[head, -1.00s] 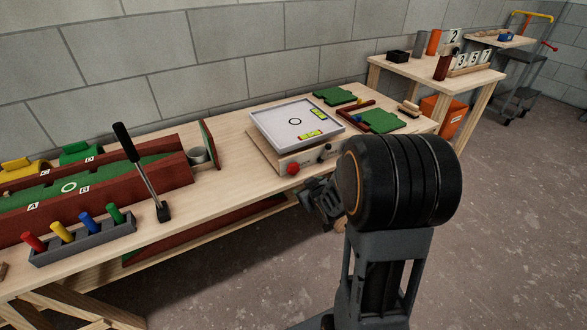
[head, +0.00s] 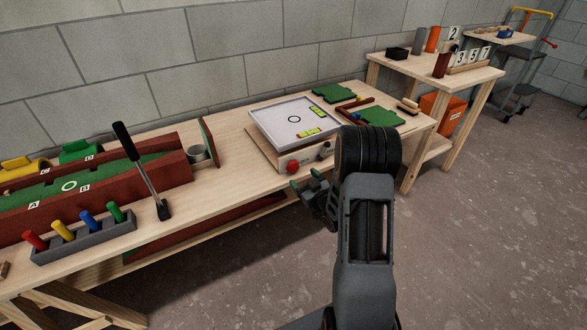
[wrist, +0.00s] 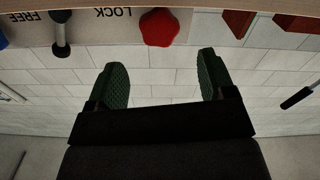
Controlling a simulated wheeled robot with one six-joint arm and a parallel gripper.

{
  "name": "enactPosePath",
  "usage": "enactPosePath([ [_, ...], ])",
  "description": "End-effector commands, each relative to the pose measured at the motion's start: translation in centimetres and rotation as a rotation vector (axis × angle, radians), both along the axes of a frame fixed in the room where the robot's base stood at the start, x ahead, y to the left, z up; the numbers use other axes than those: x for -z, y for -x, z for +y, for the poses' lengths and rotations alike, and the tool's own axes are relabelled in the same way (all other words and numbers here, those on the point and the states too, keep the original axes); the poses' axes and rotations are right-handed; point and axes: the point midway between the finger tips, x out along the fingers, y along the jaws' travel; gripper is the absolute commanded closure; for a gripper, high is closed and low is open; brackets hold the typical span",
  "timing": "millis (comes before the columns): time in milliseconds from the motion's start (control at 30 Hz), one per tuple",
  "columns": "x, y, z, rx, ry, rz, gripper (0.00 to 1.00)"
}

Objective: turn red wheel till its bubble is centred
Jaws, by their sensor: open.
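The red wheel (head: 292,167) is on the front face of the tilting board's wooden base (head: 263,153). The white-topped board (head: 276,127) carries two yellow-green bubble vials, one at the back right (head: 318,112) and one at the front (head: 309,132). Their bubbles are too small to read. My gripper (head: 305,180) is open and empty just in front of the base, below and right of the wheel. In the wrist view the red wheel (wrist: 159,27) lies beyond the gap between the green fingertips (wrist: 162,64), apart from both.
A dark knob (head: 326,151) sits right of the wheel. The wrist view shows a lever (wrist: 61,32) beside upside-down FREE and LOCK labels. A black-handled lever (head: 142,165) and a peg rack (head: 85,236) stand to the left. The bench front is clear between.

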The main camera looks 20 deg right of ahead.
Motion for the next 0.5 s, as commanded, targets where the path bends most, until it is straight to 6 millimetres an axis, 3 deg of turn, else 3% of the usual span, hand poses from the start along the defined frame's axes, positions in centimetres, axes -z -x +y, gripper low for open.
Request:
enactPosePath([
  [200,0.1,-3.9,0.5,0.000,0.000,0.000,0.24],
  [500,0.1,-6.8,0.8,0.001,0.000,0.001,0.24],
])
